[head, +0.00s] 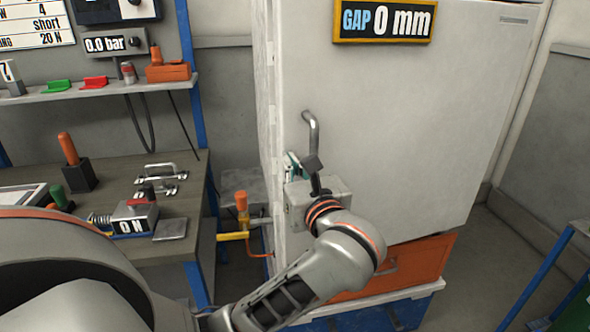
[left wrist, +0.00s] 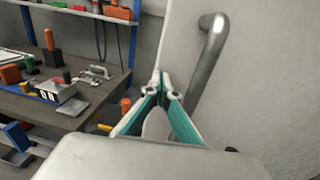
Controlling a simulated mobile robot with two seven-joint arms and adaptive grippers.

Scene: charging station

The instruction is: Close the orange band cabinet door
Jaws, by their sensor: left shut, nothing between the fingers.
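The large pale cabinet door (head: 420,130) fills the middle of the head view, with a vertical grey bar handle (head: 311,130) near its left edge. A sign (head: 384,22) on it reads "GAP 0 mm". An orange panel (head: 420,262) shows below the door. My left gripper (head: 292,160) is at the door's left edge, beside the handle, its body hiding the handle's lower part. In the left wrist view its teal fingers (left wrist: 166,80) are shut and empty, left of the handle (left wrist: 207,62). Whether they touch the door I cannot tell. My right gripper is out of view.
A yellow fitting (head: 241,208) sits between bench and cabinet. A blue-framed table (head: 578,300) is at the lower right, with open floor before it.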

